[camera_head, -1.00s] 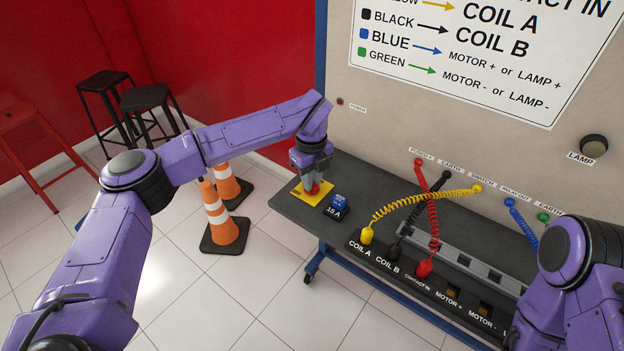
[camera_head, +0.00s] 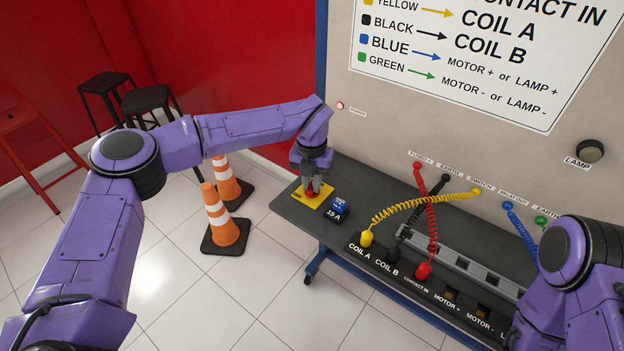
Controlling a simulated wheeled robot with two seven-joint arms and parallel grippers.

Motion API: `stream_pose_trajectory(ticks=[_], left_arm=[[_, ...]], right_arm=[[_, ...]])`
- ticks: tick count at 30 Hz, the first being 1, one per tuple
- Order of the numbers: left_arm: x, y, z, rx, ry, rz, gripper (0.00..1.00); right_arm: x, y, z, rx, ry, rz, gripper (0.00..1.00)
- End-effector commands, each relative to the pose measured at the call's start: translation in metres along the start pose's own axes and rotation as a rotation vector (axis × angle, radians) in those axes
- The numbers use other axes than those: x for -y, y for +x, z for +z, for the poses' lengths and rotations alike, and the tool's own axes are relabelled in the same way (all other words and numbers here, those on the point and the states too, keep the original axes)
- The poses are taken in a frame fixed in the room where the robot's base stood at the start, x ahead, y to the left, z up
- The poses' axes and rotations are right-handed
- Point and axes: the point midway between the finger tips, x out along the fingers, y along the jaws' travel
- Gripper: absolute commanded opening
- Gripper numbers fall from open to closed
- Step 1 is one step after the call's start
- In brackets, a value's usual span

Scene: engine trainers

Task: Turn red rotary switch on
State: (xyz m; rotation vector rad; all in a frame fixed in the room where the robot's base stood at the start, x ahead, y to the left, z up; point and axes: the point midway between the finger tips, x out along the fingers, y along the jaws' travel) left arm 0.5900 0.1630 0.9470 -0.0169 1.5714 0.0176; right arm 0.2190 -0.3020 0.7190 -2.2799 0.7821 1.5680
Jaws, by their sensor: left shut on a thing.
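The red rotary switch (camera_head: 313,190) sits on a yellow plate (camera_head: 302,199) at the left end of the dark bench top. My left gripper (camera_head: 312,184) points down over it with its fingers closed around the red knob, hiding much of it. The small power light (camera_head: 340,105) on the panel glows red. My right arm (camera_head: 575,270) shows at the lower right, but its gripper is out of the picture.
A blue 15 A block (camera_head: 338,209) stands just right of the yellow plate. Coiled yellow (camera_head: 410,207), red (camera_head: 431,220) and blue (camera_head: 522,222) leads cross the bench (camera_head: 300,222) to the panel. Two traffic cones (camera_head: 222,222) stand on the floor at left.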

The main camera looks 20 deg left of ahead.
Motion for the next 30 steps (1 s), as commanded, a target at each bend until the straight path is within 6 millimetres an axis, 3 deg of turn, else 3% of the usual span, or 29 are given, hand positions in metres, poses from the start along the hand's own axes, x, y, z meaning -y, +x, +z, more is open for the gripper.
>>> stream_pose_trajectory(ticks=[15,30], left_arm=[[0.000,-0.003,0.002,0.006,0.326,0.000,0.00],[0.000,-0.003,0.002,0.008,0.388,0.001,0.00]], right_arm=[[-0.001,-0.012,-0.005,0.000,0.000,0.000,0.00],[-0.001,-0.014,-0.006,0.000,0.000,0.000,0.00]])
